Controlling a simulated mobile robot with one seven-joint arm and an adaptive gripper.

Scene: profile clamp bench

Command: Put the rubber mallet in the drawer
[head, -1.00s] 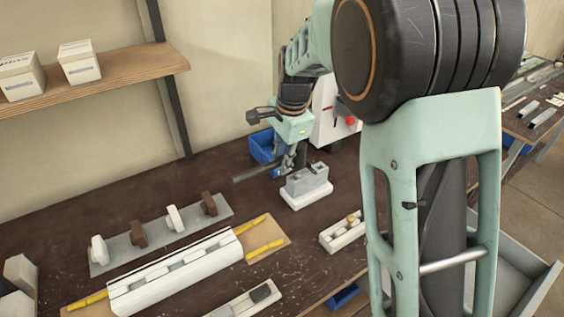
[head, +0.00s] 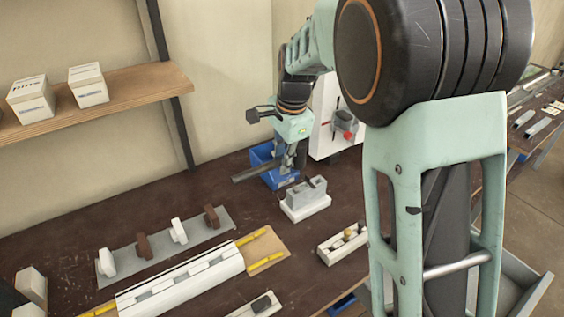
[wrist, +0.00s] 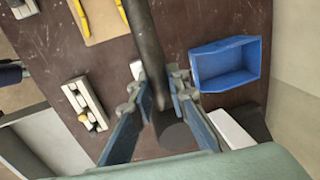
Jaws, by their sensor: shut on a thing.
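The rubber mallet (head: 250,173) is a dark, round bar in the head view, sticking out to the left of my gripper (head: 288,168). My gripper is shut on it above the back of the bench, near a blue bin. In the wrist view the dark mallet (wrist: 147,40) runs between the blue fingers of my gripper (wrist: 157,92), with a thick round dark end (wrist: 178,137) close to the camera. An open grey drawer (head: 528,290) shows at the lower right, partly hidden by my arm. A grey tray-like part, seemingly the same drawer (wrist: 45,145), shows in the wrist view.
The blue bin (wrist: 225,65) is beside the mallet. A grey block on a white base (head: 305,200), a white tray with small parts (head: 342,243) and a long white clamp fixture (head: 180,285) stand on the brown bench (head: 80,230). A wooden shelf (head: 140,83) is at the left.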

